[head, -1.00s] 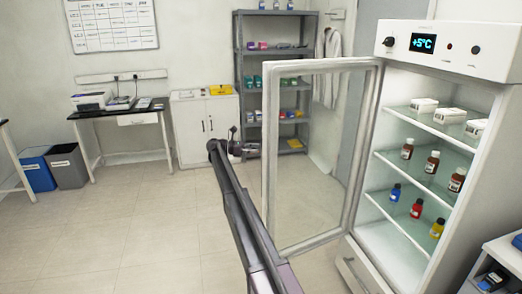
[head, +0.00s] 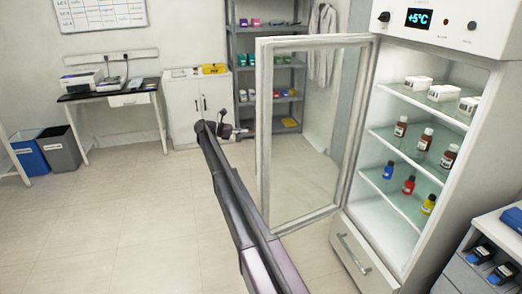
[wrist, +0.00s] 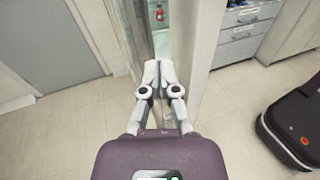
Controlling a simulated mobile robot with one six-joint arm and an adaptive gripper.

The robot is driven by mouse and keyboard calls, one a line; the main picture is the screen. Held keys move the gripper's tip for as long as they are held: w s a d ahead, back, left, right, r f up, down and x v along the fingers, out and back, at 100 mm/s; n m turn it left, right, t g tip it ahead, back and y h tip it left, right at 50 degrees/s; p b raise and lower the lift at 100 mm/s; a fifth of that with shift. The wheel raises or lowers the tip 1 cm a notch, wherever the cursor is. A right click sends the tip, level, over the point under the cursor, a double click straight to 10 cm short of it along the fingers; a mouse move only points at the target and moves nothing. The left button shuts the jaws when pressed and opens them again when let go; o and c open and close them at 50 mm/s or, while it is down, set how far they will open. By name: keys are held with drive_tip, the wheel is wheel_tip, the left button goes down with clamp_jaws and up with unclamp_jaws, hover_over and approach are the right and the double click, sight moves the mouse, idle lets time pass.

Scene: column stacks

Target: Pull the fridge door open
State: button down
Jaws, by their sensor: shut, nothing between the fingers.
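The fridge (head: 435,160) stands at the right in the head view, its shelves of boxes and bottles exposed. Its glass door (head: 262,130) with a pale frame stands wide open, swung out to the left. My arm reaches forward to the left of the door, and its end is dark and small beside the door's free edge. In the wrist view my gripper (wrist: 158,72) is shut and empty, its fingertips together in front of pale upright panels and a narrow glassy strip. I cannot tell whether the fingers touch the door.
A drawer (head: 362,255) sits below the fridge opening. A drawer unit (head: 490,250) with small devices stands at the lower right. Shelving (head: 237,70), a white cabinet (head: 200,105), a desk (head: 110,97) and bins (head: 60,148) line the back. The floor at left is clear.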

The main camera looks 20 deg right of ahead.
drive_tip(key=s+a+f+m+t+y+b, duration=0.1)
drive_tip(key=s+a+f+t+y+b, duration=0.1)
drive_tip(key=s+f+t+y, duration=0.6)
drive_tip(key=s+a+f+t+y+b, duration=0.2)
drive_tip(key=s+f+t+y+b, duration=0.15)
drive_tip(key=s+f+y, duration=0.75)
drive_tip(key=s+d+r+m+t+h+b, duration=0.2)
drive_tip(key=s+d+r+m+t+b, duration=0.1)
drive_tip(key=s+d+r+m+t, duration=0.4)
drive_tip(key=d+r+m+t, duration=0.3)
drive_tip(key=d+r+t, duration=0.1)
drive_tip(key=t, duration=0.3)
drive_tip(key=shift+r+m+h+b, duration=0.25)
drive_tip(key=shift+m+h+b, duration=0.05)
drive_tip(key=shift+w, duration=0.15)
